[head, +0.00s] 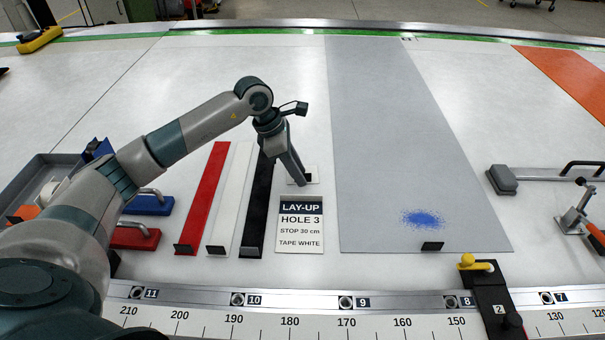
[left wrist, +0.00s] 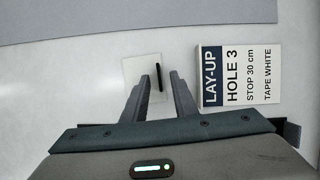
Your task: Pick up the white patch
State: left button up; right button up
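The white patch (head: 314,169) is a small pale square with a black upright tab, lying flat on the white table just above the lay-up card. It also shows in the left wrist view (left wrist: 133,68), with its thin black tab (left wrist: 158,76). My left gripper (head: 302,181) points down at the patch and partly covers it in the head view. In the left wrist view its two fingers (left wrist: 160,77) are apart, with the tab seen between the tips. I see no contact with the tab. My right gripper is not in view.
A lay-up card (head: 300,225) reads "HOLE 3, STOP 30 cm, TAPE WHITE". Red (head: 206,200), white (head: 231,200) and black (head: 258,205) strips lie left of it. A grey sheet (head: 400,130) with a blue spot lies right. A numbered rail (head: 300,303) runs along the front.

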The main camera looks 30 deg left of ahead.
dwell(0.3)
pick_arm(q)
grip_shut()
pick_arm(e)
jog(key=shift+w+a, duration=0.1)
pick_arm(q)
jog(key=shift+r, duration=0.25)
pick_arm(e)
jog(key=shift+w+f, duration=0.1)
